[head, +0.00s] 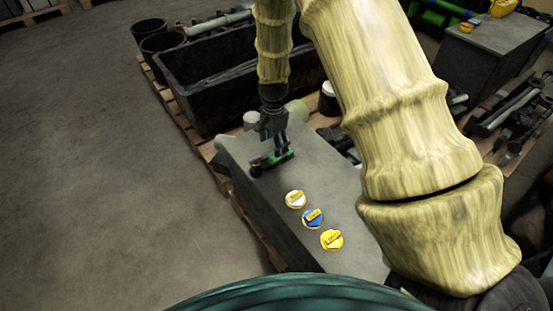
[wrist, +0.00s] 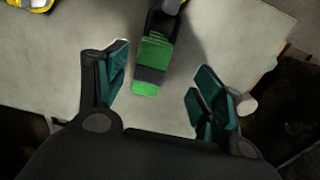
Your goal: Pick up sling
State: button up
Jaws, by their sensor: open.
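The green strap with a dark band, which looks like the sling, lies on top of a grey block; it shows in the wrist view (wrist: 152,62) and in the head view (head: 282,158). One end forms a black loop at the top of the wrist view. My gripper (wrist: 162,92) is open, its teal fingers spread to the left and right of the strap's near end. I see no finger touching it. In the head view my gripper (head: 277,145) points down over the strap and partly hides it.
A dark trough (head: 210,85) stands behind on a pallet. Open floor (head: 130,190) lies to the left.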

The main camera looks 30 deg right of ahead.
jog(key=shift+s+d+f+b, duration=0.15)
jog(key=shift+f, duration=0.95)
jog(key=shift+s+d+f+b, duration=0.1)
jog(key=shift+f+b, duration=0.05)
jog(key=shift+f, duration=0.9)
jog(key=shift+s+d+f+b, duration=0.15)
jog(key=shift+f, duration=0.95)
jog(key=shift+c, duration=0.2)
jog(key=shift+r, duration=0.1)
jog(key=c, duration=1.3)
jog(key=shift+r, duration=0.1)
notch_tip(320, 180, up, 10)
jog(key=shift+f+p, duration=0.15)
jog(key=shift+p, duration=0.6)
jog(key=shift+r+p, duration=0.5)
jog(key=shift+r, duration=0.05)
jog(key=shift+r+p, duration=0.6)
jog(key=shift+p, duration=0.05)
